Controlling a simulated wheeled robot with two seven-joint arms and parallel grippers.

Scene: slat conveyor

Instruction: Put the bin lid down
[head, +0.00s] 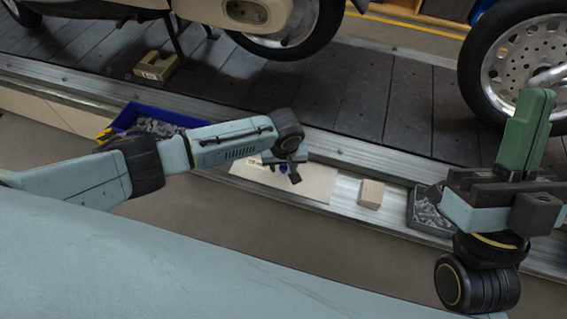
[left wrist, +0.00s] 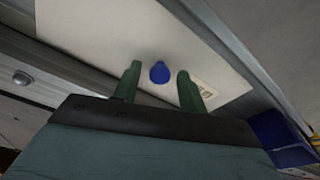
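The lid is a flat cream panel (head: 315,183) with a blue knob (head: 283,169). It appears to lie on the metal ledge in front of the conveyor, partly hidden by my left arm. In the left wrist view the panel (left wrist: 110,30) fills the upper part, with the blue knob (left wrist: 159,72) and a small printed label. My left gripper (head: 289,175) points down over the panel. Its green fingers (left wrist: 157,82) are apart, one on each side of the knob, with gaps. My right gripper (head: 530,115) points up at the right, fingers together and nothing seen between them.
A blue bin (head: 122,122) of grey parts stands on the ledge to the left. A wooden block (head: 370,194) and a dark tray (head: 424,219) of parts are to the right. The slat conveyor (head: 385,95) behind carries vehicles and a beige block (head: 156,67).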

